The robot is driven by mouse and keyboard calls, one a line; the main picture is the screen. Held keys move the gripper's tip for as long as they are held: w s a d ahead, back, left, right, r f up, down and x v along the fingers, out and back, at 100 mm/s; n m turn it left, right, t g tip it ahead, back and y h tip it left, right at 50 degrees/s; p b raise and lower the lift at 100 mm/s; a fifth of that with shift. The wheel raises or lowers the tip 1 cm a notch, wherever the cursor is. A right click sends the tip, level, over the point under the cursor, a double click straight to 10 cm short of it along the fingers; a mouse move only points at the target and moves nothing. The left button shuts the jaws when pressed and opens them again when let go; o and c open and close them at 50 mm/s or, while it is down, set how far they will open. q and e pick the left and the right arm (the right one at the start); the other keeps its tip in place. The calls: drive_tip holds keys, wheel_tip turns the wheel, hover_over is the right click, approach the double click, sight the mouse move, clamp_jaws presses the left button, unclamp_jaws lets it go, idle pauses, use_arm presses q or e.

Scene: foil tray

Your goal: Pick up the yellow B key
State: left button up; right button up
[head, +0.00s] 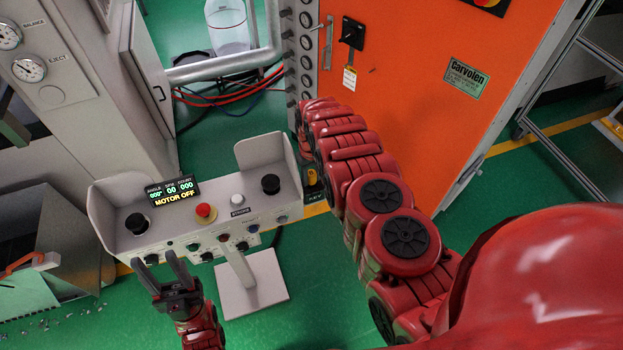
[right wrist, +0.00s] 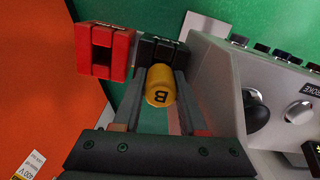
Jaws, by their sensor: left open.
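The yellow B key (right wrist: 161,86) shows in the right wrist view with its lettered end toward the camera, in front of a black holder (right wrist: 158,50). My right gripper (right wrist: 160,90) has one finger on each side of the key. I cannot tell whether the fingers press on it. In the head view a small yellow part (head: 312,177) shows beside the control console; my right arm hides most of that spot and the right gripper. My left gripper (head: 155,262) is open and empty in front of the console.
The grey control console (head: 228,225) with knobs and a red button stands left of my right arm. A red block (right wrist: 103,50) sits beside the black holder. An orange cabinet (head: 430,60) stands behind my right arm. Green floor (head: 330,320) is clear in front.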

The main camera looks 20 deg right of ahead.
clamp_jaws()
drive_tip(key=shift+r, duration=0.1)
drive_tip(key=shift+r+b, duration=0.5)
drive_tip(key=shift+r, duration=0.7)
wheel_tip(320, 180, up, 6)
drive_tip(key=shift+w+r+b, duration=0.1)
drive_tip(key=shift+b, duration=0.75)
wheel_tip(320, 180, up, 15)
drive_tip(key=p, duration=1.3)
